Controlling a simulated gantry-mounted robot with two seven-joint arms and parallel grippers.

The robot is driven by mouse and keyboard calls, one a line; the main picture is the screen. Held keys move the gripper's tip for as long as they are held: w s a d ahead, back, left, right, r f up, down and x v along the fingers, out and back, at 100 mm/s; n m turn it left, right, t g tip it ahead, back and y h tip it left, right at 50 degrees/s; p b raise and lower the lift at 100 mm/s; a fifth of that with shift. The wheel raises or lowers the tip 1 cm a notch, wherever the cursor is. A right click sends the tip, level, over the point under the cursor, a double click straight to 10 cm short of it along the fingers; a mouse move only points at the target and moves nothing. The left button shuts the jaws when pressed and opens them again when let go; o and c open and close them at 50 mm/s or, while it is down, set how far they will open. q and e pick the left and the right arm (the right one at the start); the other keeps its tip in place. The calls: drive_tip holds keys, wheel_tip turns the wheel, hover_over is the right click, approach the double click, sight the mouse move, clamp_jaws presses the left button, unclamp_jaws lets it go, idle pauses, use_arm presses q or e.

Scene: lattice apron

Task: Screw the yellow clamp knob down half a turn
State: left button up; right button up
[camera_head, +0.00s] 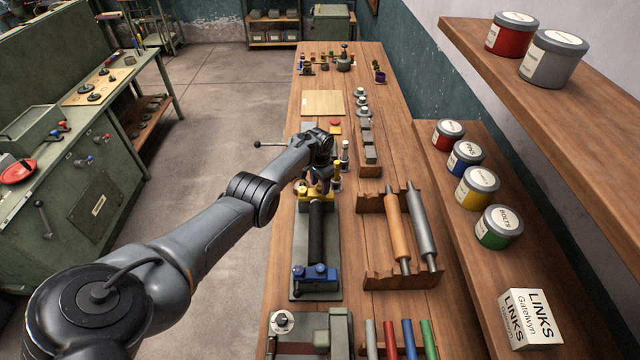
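The yellow clamp (329,196) sits at the far end of a dark fixture plate (331,288) on the wooden bench. A black cylinder (316,230) lies lengthwise between it and a blue clamp (315,273) at the near end. My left gripper (318,183) points down right over the yellow clamp, at its knobs. The fingertips are small and partly hidden by my wrist, so I cannot tell whether they touch or grip a knob. My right gripper is not in view.
Right of the fixture, a wooden rack (375,281) holds an orange roller (397,225) and a grey roller (422,230). Small yellow-topped and white-topped pieces (345,150) stand close beyond my gripper. A vise-like block (340,325) stands at the near end.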

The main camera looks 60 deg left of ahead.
sight(320, 186)
use_arm(q)
drive_tip(key=shift+r, duration=0.1)
drive_tip(key=shift+r+p, duration=0.25)
drive_tip(key=shift+p, duration=0.05)
wheel_tip(320, 186, up, 10)
drive_tip(key=p, duration=0.3)
idle(0.5)
